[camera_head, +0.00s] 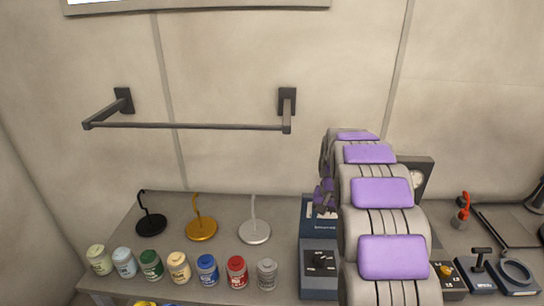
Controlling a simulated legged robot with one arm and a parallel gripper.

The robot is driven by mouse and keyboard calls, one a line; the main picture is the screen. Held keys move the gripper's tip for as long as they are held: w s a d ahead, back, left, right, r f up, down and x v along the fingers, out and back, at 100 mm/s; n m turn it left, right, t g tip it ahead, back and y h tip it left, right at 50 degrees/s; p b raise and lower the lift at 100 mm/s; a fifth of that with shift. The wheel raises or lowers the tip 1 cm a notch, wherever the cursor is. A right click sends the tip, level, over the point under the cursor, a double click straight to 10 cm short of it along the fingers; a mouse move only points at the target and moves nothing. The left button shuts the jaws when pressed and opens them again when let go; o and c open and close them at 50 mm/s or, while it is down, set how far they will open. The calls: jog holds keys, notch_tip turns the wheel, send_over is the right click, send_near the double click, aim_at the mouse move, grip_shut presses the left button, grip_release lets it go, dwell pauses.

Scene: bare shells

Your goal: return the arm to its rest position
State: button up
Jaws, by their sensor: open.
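My arm (388,195), grey with purple panels, rises from the bottom edge right of centre and reaches forward over the table towards the back wall. My gripper (324,197) shows small and partly hidden at the arm's far left side, above a blue-grey device. It is open, and I see nothing held in it. The arm hides the middle right part of the table and part of a gauge device (417,178) behind it.
The table (185,235) holds black (151,224), gold (201,229) and silver (254,231) hook stands and several jars (207,270). A blue-grey device (319,262) stands left of my arm. Small tools (482,268) lie right. A black wall rail (190,126) is upper left.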

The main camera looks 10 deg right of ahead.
jog(key=s+a+r+n+b, duration=0.1)
jog(key=s+a+r, duration=0.1)
jog(key=s+a, duration=0.25)
jog(key=s+a+r+n, duration=0.1)
jog(key=s+a+r, duration=0.2)
jog(key=s, duration=0.3)
jog(key=s+a+n, duration=0.1)
jog(key=s+a, duration=0.2)
jog(key=s, duration=0.7)
jog(key=s+a+f+n+g+b, duration=0.1)
jog(key=s+a, duration=0.2)
jog(key=s, duration=0.7)
jog(key=s+a+f+n+b, duration=0.1)
jog(key=s+a+n, duration=0.1)
jog(key=s, duration=0.7)
jog(key=shift+s+a+g, duration=0.4)
jog(key=shift+a, duration=0.25)
